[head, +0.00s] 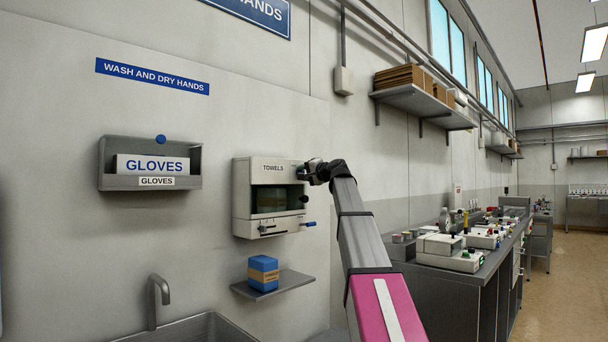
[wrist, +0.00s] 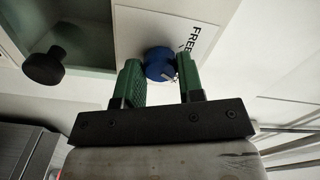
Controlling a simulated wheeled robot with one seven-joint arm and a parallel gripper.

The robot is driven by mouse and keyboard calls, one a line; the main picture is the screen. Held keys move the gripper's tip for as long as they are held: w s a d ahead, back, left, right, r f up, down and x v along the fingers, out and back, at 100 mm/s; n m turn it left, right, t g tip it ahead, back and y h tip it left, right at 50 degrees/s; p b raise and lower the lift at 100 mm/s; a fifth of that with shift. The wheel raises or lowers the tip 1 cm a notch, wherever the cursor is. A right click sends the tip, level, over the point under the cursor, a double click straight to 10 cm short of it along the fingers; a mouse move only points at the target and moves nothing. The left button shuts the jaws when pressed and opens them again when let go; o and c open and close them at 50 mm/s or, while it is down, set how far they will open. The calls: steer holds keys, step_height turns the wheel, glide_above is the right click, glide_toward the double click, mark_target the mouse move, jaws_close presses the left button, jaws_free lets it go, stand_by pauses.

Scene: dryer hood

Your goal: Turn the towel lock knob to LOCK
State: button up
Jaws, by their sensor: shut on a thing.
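The towel dispenser (head: 243,200) is a pale wall box with a TOWELS label and a dark window. Its blue lock knob (wrist: 158,62) shows in the wrist view, beside a white label reading FREE; the rest of that label is hidden. My gripper (wrist: 161,74) has its two green fingers on either side of the blue knob and is shut on it. In the head view my gripper (head: 312,171) is at the dispenser's upper right and hides most of the knob. I cannot read which way the knob points.
A black knob (wrist: 43,68) sits close by on the dispenser, and a blue-tipped lever (head: 309,224) sticks out lower right. A blue box (head: 263,273) stands on a small shelf (head: 292,282) below. A glove holder (head: 111,171) hangs left, above a sink (head: 190,328).

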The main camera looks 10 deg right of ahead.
steer(key=shift+m, duration=1.5)
steer(key=o, duration=0.9)
steer(key=shift+o, duration=0.2)
steer(key=v, duration=1.1)
